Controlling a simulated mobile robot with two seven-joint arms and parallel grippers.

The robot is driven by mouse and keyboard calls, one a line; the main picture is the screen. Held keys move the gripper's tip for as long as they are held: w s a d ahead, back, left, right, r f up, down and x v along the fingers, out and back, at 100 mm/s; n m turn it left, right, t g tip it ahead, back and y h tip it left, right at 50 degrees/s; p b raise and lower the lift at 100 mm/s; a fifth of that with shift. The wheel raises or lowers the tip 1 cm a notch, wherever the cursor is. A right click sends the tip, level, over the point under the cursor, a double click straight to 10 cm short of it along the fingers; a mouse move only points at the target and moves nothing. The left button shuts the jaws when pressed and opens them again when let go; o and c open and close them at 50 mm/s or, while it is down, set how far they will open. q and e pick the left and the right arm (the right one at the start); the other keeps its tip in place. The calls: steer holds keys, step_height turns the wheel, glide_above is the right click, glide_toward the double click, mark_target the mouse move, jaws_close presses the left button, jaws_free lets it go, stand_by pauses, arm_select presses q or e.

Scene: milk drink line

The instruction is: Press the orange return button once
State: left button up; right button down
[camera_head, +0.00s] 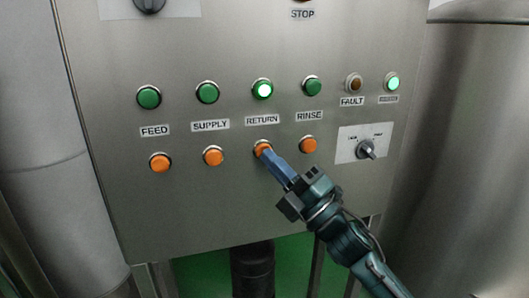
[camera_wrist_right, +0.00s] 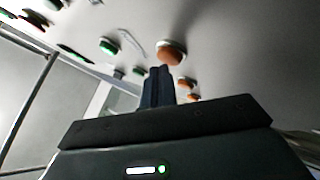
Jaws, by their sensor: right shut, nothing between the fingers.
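The orange button (camera_head: 262,146) under the RETURN label (camera_head: 262,121) is on the grey control panel, partly hidden by my right gripper's tips. My right gripper (camera_head: 266,154) is shut and empty, its blue-grey fingers reaching up from the lower right to this button. In the right wrist view the closed fingers (camera_wrist_right: 158,72) end just below a large orange button (camera_wrist_right: 172,52), which looks like the same one. I cannot tell whether the tips touch it or whether it is pushed in. The green RETURN button (camera_head: 262,89) above is lit. My left gripper is not in view.
Orange buttons flank it: SUPPLY (camera_head: 213,156) and FEED (camera_head: 160,162) to the left, RINSE (camera_head: 308,145) to the right. A rotary switch (camera_head: 366,149) sits farther right. Steel tanks stand on both sides.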

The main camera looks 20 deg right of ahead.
steer(key=shift+w, duration=0.4)
stand_by(0.6)
steer(key=shift+s, duration=0.85)
steer(key=s, duration=0.5)
steer(key=shift+d, duration=0.1)
steer(key=shift+f, duration=0.1)
stand_by(0.4)
